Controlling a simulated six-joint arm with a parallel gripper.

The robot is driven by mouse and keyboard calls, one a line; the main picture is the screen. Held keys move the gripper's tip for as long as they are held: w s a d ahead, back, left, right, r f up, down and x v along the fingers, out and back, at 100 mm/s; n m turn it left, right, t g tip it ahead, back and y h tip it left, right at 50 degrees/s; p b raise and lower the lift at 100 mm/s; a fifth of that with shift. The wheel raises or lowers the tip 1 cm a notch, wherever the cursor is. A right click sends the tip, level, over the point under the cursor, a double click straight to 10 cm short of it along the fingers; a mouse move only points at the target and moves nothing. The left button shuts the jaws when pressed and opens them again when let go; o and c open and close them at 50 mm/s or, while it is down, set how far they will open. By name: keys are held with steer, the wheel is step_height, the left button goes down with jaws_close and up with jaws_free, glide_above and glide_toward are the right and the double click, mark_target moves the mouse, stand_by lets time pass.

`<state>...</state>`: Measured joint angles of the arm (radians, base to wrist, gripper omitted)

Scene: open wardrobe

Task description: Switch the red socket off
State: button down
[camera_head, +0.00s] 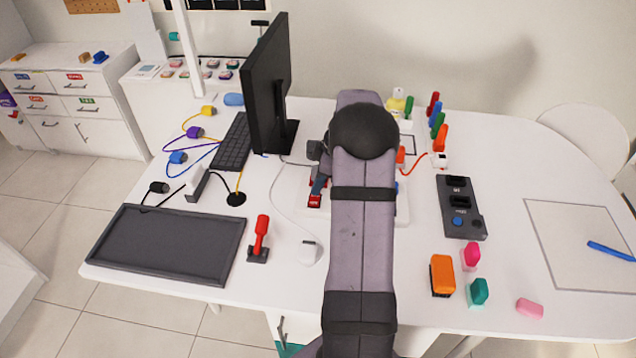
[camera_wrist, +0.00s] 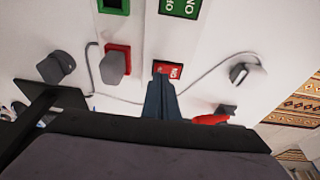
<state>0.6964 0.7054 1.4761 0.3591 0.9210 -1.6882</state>
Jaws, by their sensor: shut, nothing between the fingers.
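The red switch (camera_wrist: 168,68) is in the wrist view, a red rocker with white lettering in a white panel (camera_wrist: 145,30). In the head view, the red switch (camera_head: 315,201) shows at the left of my arm. A red-framed socket (camera_wrist: 123,49) beside it holds a grey plug (camera_wrist: 113,68). My gripper (camera_wrist: 160,82) is shut and empty, its fingertips right at the switch's near edge. I cannot tell whether they touch it. In the head view, my gripper (camera_head: 319,184) is just behind the switch, and my arm hides most of the panel.
A green switch (camera_wrist: 181,7) and green socket (camera_wrist: 114,5) lie farther along the panel. Cords run beside the sockets.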

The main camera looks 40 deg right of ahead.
steer(key=shift+f, duration=0.45)
steer(key=shift+w+d+f+b, duration=0.1)
steer(key=shift+f+b, duration=0.1)
steer(key=shift+b, duration=0.2)
stand_by(0.3)
steer(key=shift+s+a+r, duration=0.2)
steer(key=shift+s+a, duration=0.35)
steer(key=shift+a, duration=0.05)
steer(key=shift+r, duration=0.1)
